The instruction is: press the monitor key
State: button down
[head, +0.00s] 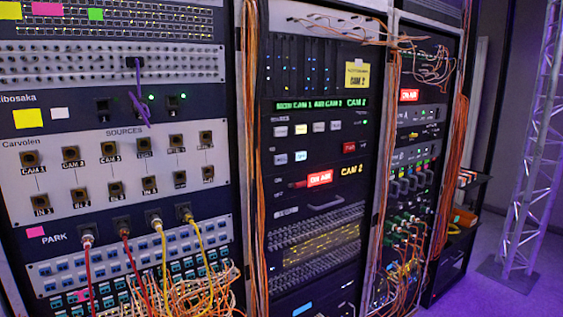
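The middle rack (262,95) holds a dark panel with small rectangular keys. Its upper row has several pale keys, one of them a white key (300,129). Below them are a pale key (280,158), a bluish-white key (300,156) and a red key (349,147). Key labels are too small to read, so I cannot tell which is the monitor key. Green display text (322,104) reads CAM 1, AIR, CAM 2 above the keys. A red ON AIR sign (320,178) and yellow CAM 2 text (350,170) glow below. My gripper is not in view.
The left rack has a grey SOURCES panel (90,185) and red and yellow cables (163,262) plugged below. Orange cable bundles (250,110) hang between racks. The right rack has another ON AIR sign (409,95). A truss (535,150) stands right, beside open purple-lit floor (480,300).

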aim_at(283, 158)
jog(key=z, duration=1.2)
jog(key=i, duration=1.15)
jog(key=u, duration=4.8)
